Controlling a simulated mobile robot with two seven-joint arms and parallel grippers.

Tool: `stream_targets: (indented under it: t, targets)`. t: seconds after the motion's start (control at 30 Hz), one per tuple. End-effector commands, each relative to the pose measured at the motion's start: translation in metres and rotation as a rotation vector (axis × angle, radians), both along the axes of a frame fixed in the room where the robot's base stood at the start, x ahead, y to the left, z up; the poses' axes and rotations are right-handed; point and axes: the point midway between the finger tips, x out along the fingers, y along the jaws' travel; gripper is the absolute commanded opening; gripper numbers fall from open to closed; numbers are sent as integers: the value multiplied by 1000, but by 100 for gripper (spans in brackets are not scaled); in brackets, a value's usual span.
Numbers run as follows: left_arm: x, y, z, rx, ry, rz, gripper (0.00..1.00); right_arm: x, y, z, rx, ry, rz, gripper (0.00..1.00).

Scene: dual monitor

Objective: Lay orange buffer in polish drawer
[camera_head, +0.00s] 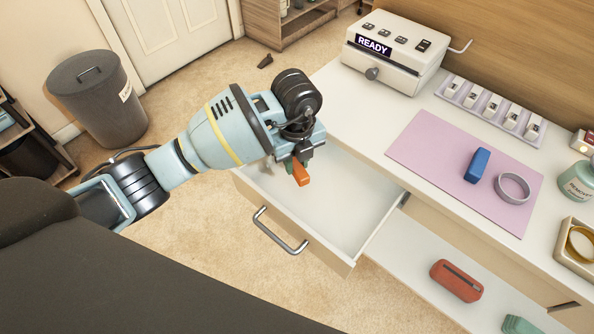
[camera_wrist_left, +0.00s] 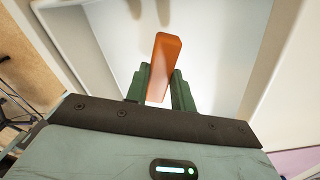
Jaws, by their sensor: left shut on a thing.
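The orange buffer (camera_head: 300,174) is an orange block held in my left gripper (camera_head: 296,162). In the left wrist view, the orange buffer (camera_wrist_left: 162,64) sticks out between the two green fingers of my left gripper (camera_wrist_left: 160,88), which are shut on it. The open drawer (camera_head: 345,218) is white inside with a metal handle on its front. My left gripper is over the back left part of the drawer, and the drawer floor (camera_wrist_left: 215,40) shows behind the buffer in the left wrist view. I cannot tell the buffer's exact height above the floor. My right gripper is not in view.
A machine reading READY (camera_head: 390,60) stands behind. A red case (camera_head: 456,281) lies on a lower shelf right of the drawer. The visible drawer floor looks clear.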

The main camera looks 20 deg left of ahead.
Motion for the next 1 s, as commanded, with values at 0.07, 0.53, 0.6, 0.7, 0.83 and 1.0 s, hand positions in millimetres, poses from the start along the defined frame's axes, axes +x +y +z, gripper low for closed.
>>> stream_targets:
  t: [0.07,0.53,0.6,0.7,0.83,1.0]
  targets:
    - [-1,0,-13,0,5,0,3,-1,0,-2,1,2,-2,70]
    - [0,0,-42,1,1,-1,3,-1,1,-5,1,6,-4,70]
    - [0,0,-43,1,1,-1,3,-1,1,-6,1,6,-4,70]
    - [0,0,-46,0,1,-1,3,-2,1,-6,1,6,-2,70]
    - [0,0,-46,1,1,-1,41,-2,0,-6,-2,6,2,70]
    - [0,0,-46,0,1,0,46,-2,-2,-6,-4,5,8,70]
